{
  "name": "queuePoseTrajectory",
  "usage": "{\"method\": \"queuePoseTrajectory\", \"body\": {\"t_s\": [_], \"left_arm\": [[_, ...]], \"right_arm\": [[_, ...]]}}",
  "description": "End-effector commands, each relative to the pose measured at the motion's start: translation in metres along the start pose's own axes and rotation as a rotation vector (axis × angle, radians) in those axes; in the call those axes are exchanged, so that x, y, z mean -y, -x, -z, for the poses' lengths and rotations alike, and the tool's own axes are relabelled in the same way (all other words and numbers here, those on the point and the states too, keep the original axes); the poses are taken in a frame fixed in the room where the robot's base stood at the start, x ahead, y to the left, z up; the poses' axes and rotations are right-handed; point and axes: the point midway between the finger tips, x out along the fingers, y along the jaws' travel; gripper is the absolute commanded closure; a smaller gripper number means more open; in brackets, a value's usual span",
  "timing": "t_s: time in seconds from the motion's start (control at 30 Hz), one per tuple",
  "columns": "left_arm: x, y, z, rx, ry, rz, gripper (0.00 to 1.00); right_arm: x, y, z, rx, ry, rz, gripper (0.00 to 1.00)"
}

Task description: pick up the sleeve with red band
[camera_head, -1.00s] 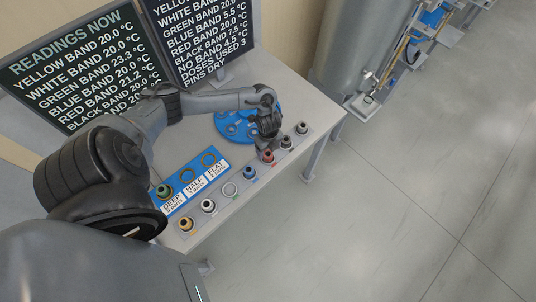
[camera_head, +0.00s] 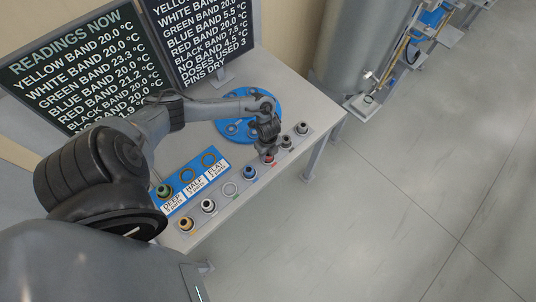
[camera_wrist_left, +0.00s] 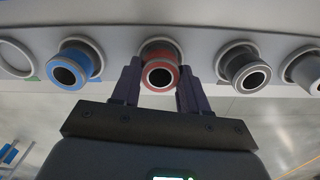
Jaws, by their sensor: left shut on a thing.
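The sleeve with red band (camera_head: 268,159) stands in the grey strip (camera_head: 218,197) on the table, between the blue-band and black-band sleeves. My left gripper (camera_head: 267,151) is over it and partly hides it in the head view. In the left wrist view, the red-band sleeve (camera_wrist_left: 160,76) lies between the two fingers of the left gripper (camera_wrist_left: 160,68), which are shut on it from both sides. It appears to be still seated in its hole; I cannot tell any lift. My right gripper is not in view.
The blue-band sleeve (camera_wrist_left: 75,67) and black-band sleeve (camera_wrist_left: 244,70) stand close on either side. An empty ring (camera_head: 230,189) is farther along the strip. A blue tray (camera_head: 176,184) holds a green-band sleeve (camera_head: 163,190). A round blue plate (camera_head: 230,127) lies behind.

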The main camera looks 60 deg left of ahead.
Motion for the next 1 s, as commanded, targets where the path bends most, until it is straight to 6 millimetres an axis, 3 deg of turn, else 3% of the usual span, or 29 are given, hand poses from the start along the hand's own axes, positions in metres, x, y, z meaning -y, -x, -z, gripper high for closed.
{"method": "queuePoseTrajectory", "body": {"t_s": [0.47, 0.77, 1.0], "left_arm": [[0.001, 0.006, -0.001, 0.0, -0.001, 0.003, 1.0], [0.002, 0.045, -0.001, 0.002, -0.003, 0.005, 1.0], [0.002, 0.074, 0.053, -0.004, -0.006, 0.006, 1.0]], "right_arm": [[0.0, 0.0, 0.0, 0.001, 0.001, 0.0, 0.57], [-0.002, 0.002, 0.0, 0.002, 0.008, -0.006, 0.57], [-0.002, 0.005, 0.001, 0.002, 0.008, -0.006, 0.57]]}}
